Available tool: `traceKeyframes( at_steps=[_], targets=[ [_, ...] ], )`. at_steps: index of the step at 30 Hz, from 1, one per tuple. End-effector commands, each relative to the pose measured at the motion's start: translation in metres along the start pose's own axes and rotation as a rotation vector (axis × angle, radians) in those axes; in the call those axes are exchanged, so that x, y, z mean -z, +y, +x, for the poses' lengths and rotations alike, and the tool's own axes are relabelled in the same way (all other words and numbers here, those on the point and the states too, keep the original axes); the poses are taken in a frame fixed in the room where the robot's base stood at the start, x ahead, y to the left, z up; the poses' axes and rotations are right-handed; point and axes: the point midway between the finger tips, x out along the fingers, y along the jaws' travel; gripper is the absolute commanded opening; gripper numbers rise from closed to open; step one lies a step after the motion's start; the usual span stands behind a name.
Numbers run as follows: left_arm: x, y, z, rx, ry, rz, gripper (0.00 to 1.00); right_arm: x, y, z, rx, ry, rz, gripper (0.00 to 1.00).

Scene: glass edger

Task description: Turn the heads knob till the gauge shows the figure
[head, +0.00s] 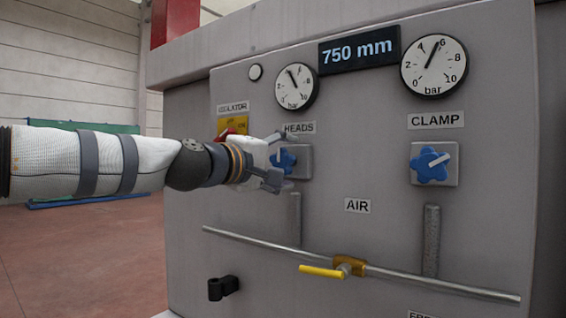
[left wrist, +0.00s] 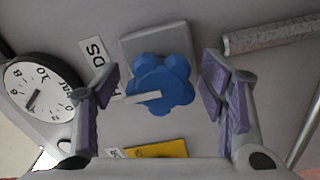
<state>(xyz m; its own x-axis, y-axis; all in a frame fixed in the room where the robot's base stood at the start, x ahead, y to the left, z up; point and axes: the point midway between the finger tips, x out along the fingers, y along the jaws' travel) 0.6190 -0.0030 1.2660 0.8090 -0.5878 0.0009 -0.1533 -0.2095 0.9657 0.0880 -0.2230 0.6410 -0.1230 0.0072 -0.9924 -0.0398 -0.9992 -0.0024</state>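The blue heads knob (head: 286,160) sits on a grey plate beside the HEADS label (head: 299,128), partly hidden by my left gripper. In the left wrist view the lobed knob (left wrist: 162,84) shows whole, its pale pointer toward the left of that picture. My left gripper (head: 277,161) is open, with its fingers on either side of the knob; in the wrist view gaps show between each finger and the knob. The heads gauge (head: 297,87) is above; its needle points up and left, near 4 bar. My right gripper is not in view.
A clamp gauge (head: 433,66) and blue clamp knob (head: 431,166) are at the right. A display (head: 358,50) reads 750 mm. The yellow isolator plate (head: 233,123) is close behind my gripper. An air pipe (head: 420,279) with a yellow-handled valve (head: 322,271) runs below.

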Motion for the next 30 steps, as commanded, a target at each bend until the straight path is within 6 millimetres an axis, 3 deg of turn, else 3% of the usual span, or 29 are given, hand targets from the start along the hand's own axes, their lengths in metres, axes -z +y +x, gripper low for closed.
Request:
traceKeyframes(
  at_steps=[8,21,30],
  targets=[
    [0.001,0.0,-0.006,0.0,0.001,-0.001,0.65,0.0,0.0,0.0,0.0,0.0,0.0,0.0],
    [0.001,0.001,-0.107,-0.001,0.001,0.0,0.65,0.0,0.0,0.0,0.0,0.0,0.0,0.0],
    [0.0,0.0,-0.12,0.001,-0.001,0.0,0.65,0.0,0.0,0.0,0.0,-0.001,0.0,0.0]
  ],
)
